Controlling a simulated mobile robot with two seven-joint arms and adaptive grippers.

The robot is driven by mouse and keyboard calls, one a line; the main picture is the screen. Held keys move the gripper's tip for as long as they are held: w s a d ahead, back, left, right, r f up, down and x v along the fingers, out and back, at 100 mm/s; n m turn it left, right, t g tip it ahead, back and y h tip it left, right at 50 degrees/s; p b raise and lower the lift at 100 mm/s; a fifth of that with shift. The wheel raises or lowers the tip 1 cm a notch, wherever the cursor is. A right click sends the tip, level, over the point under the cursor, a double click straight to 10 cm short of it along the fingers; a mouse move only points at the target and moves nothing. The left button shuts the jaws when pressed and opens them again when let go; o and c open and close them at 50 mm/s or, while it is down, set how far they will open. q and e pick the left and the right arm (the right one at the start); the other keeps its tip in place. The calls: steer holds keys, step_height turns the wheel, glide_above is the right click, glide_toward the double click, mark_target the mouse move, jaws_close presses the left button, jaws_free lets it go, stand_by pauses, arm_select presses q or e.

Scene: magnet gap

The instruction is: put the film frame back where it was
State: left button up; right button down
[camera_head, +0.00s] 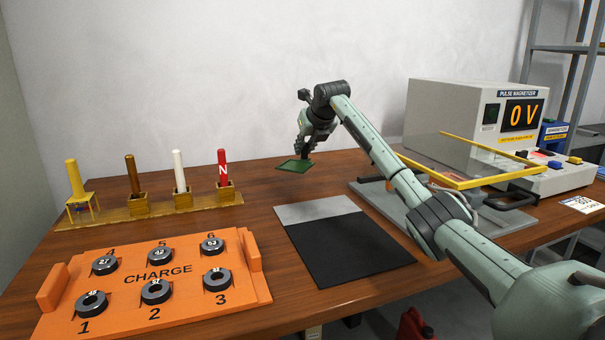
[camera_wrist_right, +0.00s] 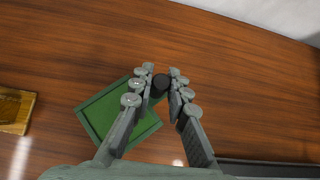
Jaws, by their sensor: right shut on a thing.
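The film frame is a small flat green panel with a darker green rim (camera_head: 294,166), at the back middle of the table in the head view. It also shows in the right wrist view (camera_wrist_right: 100,113), partly hidden by a finger. My right gripper (camera_head: 304,148) is above it, its fingers shut around a dark round knob (camera_wrist_right: 160,82) at the frame's edge. I cannot tell for sure whether the frame is clear of the wood or touching it. My left gripper is not in view.
A wooden rack with colored posts (camera_head: 155,209) stands at left. An orange CHARGE tray (camera_head: 190,290) holds several dark rings. A grey and black mat (camera_head: 345,250) lies mid-table. The pulse magnetizer (camera_head: 450,105) and a clear yellow-edged panel (camera_head: 470,182) are at right.

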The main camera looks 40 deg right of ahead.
mark_target(307, 161)
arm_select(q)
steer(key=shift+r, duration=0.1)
arm_select(e)
steer(key=shift+f, duration=2.8)
steer(key=shift+f, duration=0.15)
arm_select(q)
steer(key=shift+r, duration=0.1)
arm_select(e)
steer(key=c, duration=1.5)
jaws_free()
steer(key=shift+s+r, duration=0.1)
steer(key=shift+r, duration=0.2)
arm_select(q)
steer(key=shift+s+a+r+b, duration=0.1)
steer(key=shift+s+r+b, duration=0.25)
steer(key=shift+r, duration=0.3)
arm_select(e)
steer(key=shift+v, duration=5.85)
